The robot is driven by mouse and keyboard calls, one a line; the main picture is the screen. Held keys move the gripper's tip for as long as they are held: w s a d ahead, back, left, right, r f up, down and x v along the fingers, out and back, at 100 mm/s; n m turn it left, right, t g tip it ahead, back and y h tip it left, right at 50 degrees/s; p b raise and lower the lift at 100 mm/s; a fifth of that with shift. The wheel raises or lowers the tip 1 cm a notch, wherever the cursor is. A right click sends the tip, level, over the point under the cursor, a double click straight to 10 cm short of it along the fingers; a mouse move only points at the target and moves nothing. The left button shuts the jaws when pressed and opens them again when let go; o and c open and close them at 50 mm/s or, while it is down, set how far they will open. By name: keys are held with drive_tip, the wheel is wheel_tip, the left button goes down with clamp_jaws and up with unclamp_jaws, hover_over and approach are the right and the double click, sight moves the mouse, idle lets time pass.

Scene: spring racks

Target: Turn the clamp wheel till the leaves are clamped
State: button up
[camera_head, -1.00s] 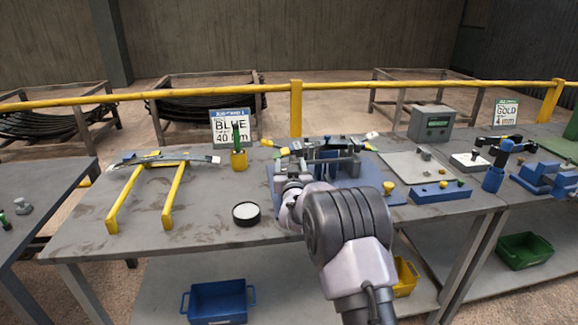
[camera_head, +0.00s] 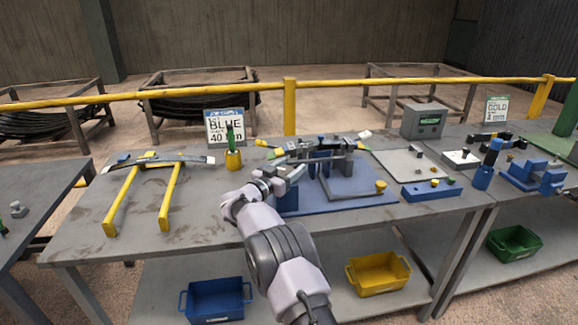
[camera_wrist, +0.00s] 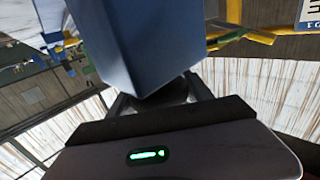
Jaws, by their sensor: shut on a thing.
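The blue clamp fixture (camera_head: 350,201) stands on the middle bench, with grey leaves (camera_head: 322,158) lying across its top between dark and blue uprights. My gripper (camera_head: 272,182) is at the fixture's left side, low and close to it. In the wrist view my gripper (camera_wrist: 163,98) is shut on a dark rounded part (camera_wrist: 170,92), which looks like the clamp wheel, mostly hidden by the fingers and a large blue block (camera_wrist: 155,40) just beyond it. The head view does not show the wheel clearly. I cannot tell whether the leaves are pressed tight.
A yellow stand (camera_head: 171,196) with a leaf is at the left of the bench. A yellow cup (camera_head: 233,160) stands behind my arm. A blue block with knobs (camera_head: 431,192) and a grey display box (camera_head: 424,121) are at right. Bins (camera_head: 217,300) sit below.

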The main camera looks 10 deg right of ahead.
drive_tip(key=shift+g, duration=0.3)
drive_tip(key=o, duration=1.4)
drive_tip(key=shift+c, duration=0.2)
drive_tip(key=p+v, duration=0.5)
drive_tip(key=v, duration=1.2)
drive_tip(key=shift+a+f, duration=0.2)
drive_tip(key=shift+s, duration=0.15)
